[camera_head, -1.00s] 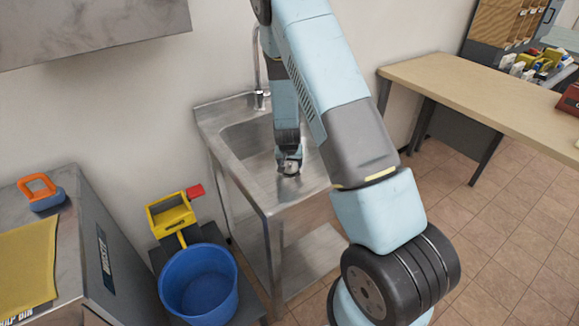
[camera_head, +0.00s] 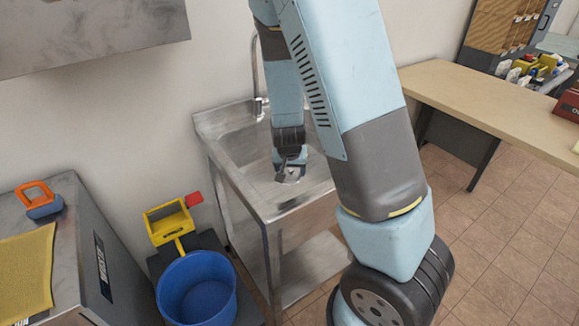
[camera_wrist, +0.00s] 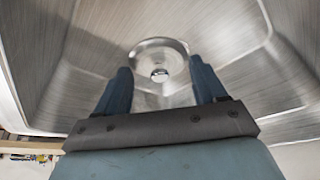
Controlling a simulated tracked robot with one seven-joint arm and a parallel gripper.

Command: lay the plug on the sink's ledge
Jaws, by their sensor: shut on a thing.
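The steel sink (camera_head: 243,186) stands against the wall, with a flat rim around its basin. My gripper (camera_head: 290,170) is inside the basin, pointing down. It is shut on the plug, a round shiny metal disc with a small knob in its middle. In the wrist view the plug (camera_wrist: 158,52) shows between and just beyond the two blue fingers of my gripper (camera_wrist: 163,76). In the head view the fingers partly hide it. I cannot tell whether the plug touches the basin floor.
A tap (camera_head: 257,80) rises at the sink's back. A blue bucket (camera_head: 197,290) and a yellow mop wringer (camera_head: 170,222) stand left of the sink. A wooden table (camera_head: 480,98) stands to the right.

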